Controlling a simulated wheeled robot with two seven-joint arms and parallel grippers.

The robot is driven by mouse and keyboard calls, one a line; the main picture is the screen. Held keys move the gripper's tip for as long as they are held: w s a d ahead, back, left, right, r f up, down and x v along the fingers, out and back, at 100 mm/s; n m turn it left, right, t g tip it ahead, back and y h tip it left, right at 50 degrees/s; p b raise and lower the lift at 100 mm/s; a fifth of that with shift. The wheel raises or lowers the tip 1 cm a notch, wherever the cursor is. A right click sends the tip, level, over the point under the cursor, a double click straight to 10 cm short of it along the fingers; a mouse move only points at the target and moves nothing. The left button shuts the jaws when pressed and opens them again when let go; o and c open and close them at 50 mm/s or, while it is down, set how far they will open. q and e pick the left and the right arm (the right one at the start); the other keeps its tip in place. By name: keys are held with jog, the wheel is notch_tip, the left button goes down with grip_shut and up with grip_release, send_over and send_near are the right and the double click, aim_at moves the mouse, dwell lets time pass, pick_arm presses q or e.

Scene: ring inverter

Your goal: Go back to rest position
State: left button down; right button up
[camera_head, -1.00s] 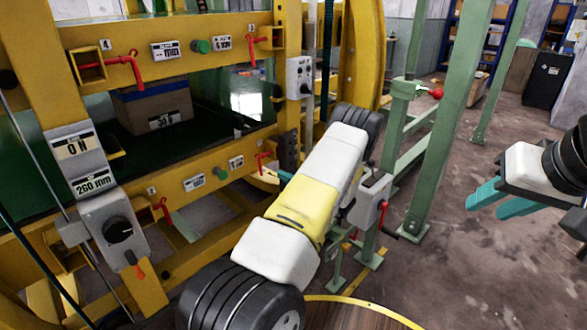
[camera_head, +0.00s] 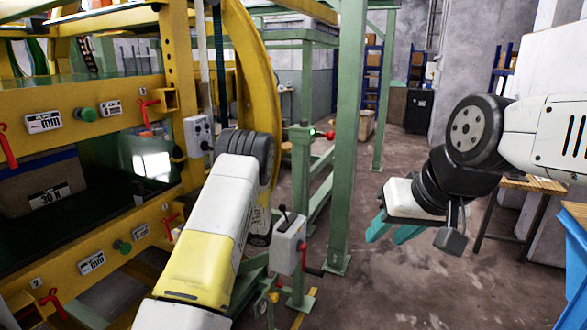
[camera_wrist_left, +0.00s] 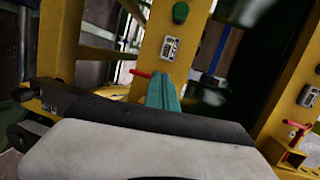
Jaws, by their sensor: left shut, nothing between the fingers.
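My right gripper (camera_head: 386,232) has teal fingers with a gap between them. It is empty and hangs in free air at the right of the head view. My left arm crosses the lower middle of the head view and hides its own gripper there. In the left wrist view my left gripper (camera_wrist_left: 164,92) shows as teal fingers, shut and empty. A red handle (camera_wrist_left: 140,73) on the yellow frame appears right beside the fingertips; I cannot tell whether they touch.
The yellow machine (camera_head: 70,115) with red handles and labels fills the left. A green post (camera_head: 348,150) and a grey lever box (camera_head: 287,243) stand near my left arm. A wooden table (camera_head: 533,184) and blue surface (camera_head: 577,255) are at the right. Floor between is clear.

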pick_arm(q)
jog(key=s+d+r+n+g+h, duration=0.1)
jog(key=s+d+r+g+h, duration=0.2)
jog(key=s+r, duration=0.4)
jog(key=s+d+r+n+h, duration=0.2)
jog(key=s+r+h, duration=0.35)
jog(key=s, duration=0.25)
jog(key=s+d+r+m+t+h, duration=0.1)
jog(key=s+d+r+t+h, duration=0.2)
jog(key=s+d+r, duration=0.3)
jog(key=s+d+r+m+t+h, duration=0.1)
jog(key=s+d+r+t+h, duration=0.2)
jog(key=s+d+r+h, duration=0.3)
jog(key=s+d, duration=0.5)
jog(key=shift+s+d+r+t, duration=0.15)
jog(key=shift+t, duration=0.15)
jog(key=shift+h, duration=0.25)
